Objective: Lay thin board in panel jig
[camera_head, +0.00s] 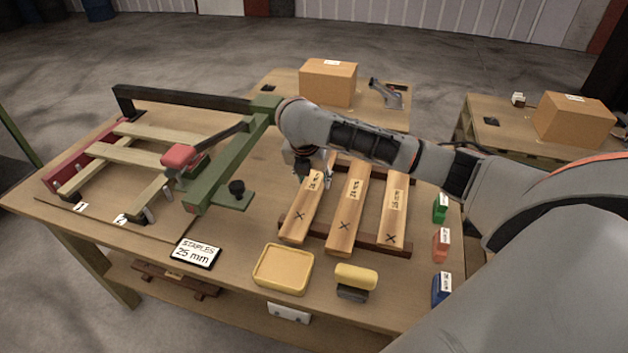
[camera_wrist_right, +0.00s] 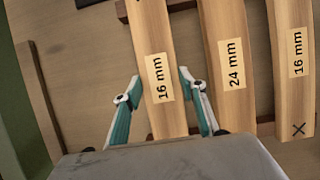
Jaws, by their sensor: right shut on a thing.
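Three wooden boards lie side by side on a dark rack (camera_head: 372,240). The middle board (camera_head: 346,210) is labelled 24 mm, and the right board (camera_head: 394,212) 16 mm. My right gripper (camera_head: 316,178) is shut on the left board around its label, one finger on each side in the right wrist view (camera_wrist_right: 160,78). The panel jig (camera_head: 70,178), with pale slats and a green arm, stands at the left. My left gripper is not in view.
A staples 25 mm sign (camera_head: 196,252), a yellow tray (camera_head: 283,270) and a yellow block (camera_head: 356,277) are along the front. Green (camera_head: 440,208), red (camera_head: 441,245) and blue (camera_head: 442,288) pieces line the right edge. The jig's green arm (camera_head: 230,165) stands between jig and boards.

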